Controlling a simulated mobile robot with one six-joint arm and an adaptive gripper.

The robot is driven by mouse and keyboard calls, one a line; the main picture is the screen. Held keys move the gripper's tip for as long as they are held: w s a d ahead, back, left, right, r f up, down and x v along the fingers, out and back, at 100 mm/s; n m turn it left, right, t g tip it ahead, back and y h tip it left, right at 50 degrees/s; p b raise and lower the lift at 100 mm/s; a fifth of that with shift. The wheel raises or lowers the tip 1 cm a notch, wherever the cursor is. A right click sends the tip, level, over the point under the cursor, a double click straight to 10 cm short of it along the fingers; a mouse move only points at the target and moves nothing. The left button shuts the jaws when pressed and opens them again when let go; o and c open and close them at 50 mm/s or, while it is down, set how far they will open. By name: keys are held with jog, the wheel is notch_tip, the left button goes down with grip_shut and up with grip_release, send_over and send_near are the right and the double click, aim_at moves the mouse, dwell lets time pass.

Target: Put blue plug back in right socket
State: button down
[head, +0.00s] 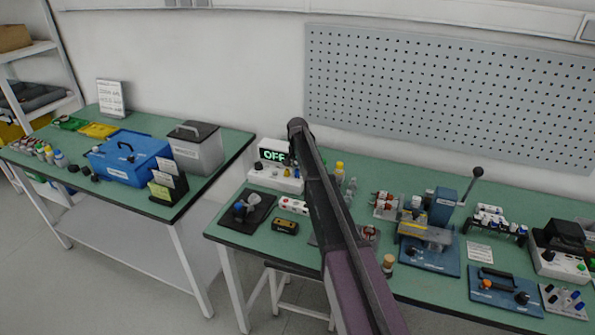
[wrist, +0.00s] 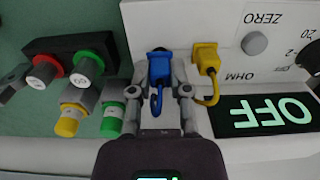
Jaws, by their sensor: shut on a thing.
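The blue plug (wrist: 158,68), with a blue cable looping from it, is between the fingers of my gripper (wrist: 159,80) in the wrist view. My gripper is shut on it. The plug lies over the white face of the meter (wrist: 225,30), left of a yellow plug (wrist: 207,58) that sits at the meter face with its own cable. The right socket is not seen; the blue plug and fingers cover that area, and I cannot tell whether the plug is seated.
In the wrist view, a black block with red and green caps (wrist: 70,62) and yellow and green cylinders (wrist: 90,118) stand close left of my gripper. The meter's display (wrist: 265,114) reads OFF. The green bench (head: 228,225) holds several fixtures to the right.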

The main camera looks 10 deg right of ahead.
jog(key=shift+f+b, duration=0.55)
dwell(0.8)
jog(key=c, duration=0.5)
grip_release()
jog(key=shift+r, duration=0.1)
notch_tip(320, 180, up, 6)
jog(key=p, duration=0.6)
jog(key=shift+r+p, duration=0.25)
jog(key=shift+p, duration=0.15)
jog(key=s, duration=3)
jog(key=shift+d, duration=0.35)
